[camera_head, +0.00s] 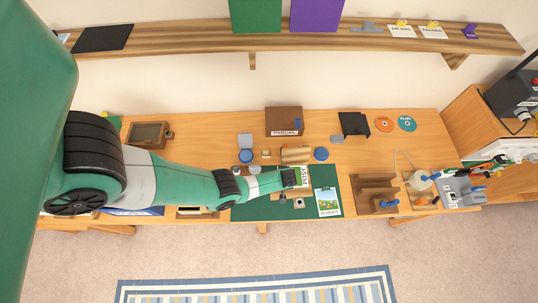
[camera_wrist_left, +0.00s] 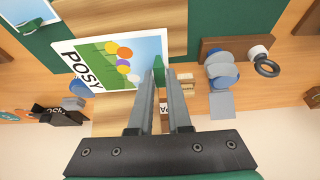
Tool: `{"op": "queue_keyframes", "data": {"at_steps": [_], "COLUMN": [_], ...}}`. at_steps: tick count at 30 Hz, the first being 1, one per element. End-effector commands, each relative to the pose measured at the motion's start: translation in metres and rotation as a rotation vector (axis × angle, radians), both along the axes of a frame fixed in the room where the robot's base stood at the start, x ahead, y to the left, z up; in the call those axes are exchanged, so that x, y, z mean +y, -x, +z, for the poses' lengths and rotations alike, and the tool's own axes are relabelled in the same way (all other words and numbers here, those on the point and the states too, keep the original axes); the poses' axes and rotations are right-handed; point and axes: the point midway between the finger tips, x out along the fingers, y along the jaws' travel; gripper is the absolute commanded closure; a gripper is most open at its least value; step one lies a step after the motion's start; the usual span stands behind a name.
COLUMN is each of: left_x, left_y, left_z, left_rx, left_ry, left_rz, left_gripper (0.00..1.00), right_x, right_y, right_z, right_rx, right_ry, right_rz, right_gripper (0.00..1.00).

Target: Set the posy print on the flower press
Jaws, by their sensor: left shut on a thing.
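My left gripper (camera_head: 290,178) is shut on the posy print (camera_head: 303,176), a white-bordered card marked POSY. In the left wrist view the print (camera_wrist_left: 118,62) shows colored balloon-like blooms on green, and the fingertips (camera_wrist_left: 163,72) are at its edge. The print is over a light wooden block (camera_head: 296,154), which looks like the flower press; its wood grain also shows around the print in the left wrist view (camera_wrist_left: 115,112). Whether the print touches the wood cannot be told. My right gripper is not in view.
Blue round pieces (camera_head: 246,156) (camera_head: 321,154) flank the block. A second picture card (camera_head: 328,202) lies on the green mat (camera_head: 262,209). A brown box (camera_head: 284,121) stands behind, and a wooden stand (camera_head: 375,190) is to the right. Bare table lies at back left of the box.

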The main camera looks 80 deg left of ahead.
Motion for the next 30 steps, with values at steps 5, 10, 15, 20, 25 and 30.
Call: {"op": "queue_keyframes", "data": {"at_steps": [5, 10, 15, 20, 25, 30], "left_x": [-0.002, -0.002, -0.002, -0.002, -0.002, -0.002], "left_y": [-0.001, -0.001, -0.001, 0.0, -0.001, -0.001], "left_z": [-0.001, -0.001, -0.008, -0.024, -0.044, -0.062], "left_rx": [0.0, 0.0, 0.0, 0.0, 0.0, 0.0], "left_ry": [0.0, -0.001, -0.004, -0.004, -0.004, -0.004], "left_rz": [-0.006, -0.006, -0.005, -0.005, -0.005, -0.005], "left_gripper": [1.0, 1.0, 1.0, 1.0, 1.0, 1.0], "right_x": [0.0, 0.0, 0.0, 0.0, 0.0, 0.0], "right_y": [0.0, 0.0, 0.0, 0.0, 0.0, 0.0], "right_z": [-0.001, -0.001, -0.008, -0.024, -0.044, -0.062], "right_rx": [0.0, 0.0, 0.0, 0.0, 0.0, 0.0], "right_ry": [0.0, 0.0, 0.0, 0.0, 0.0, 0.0], "right_rz": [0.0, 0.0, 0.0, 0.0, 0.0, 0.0], "right_gripper": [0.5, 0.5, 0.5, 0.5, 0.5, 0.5]}}
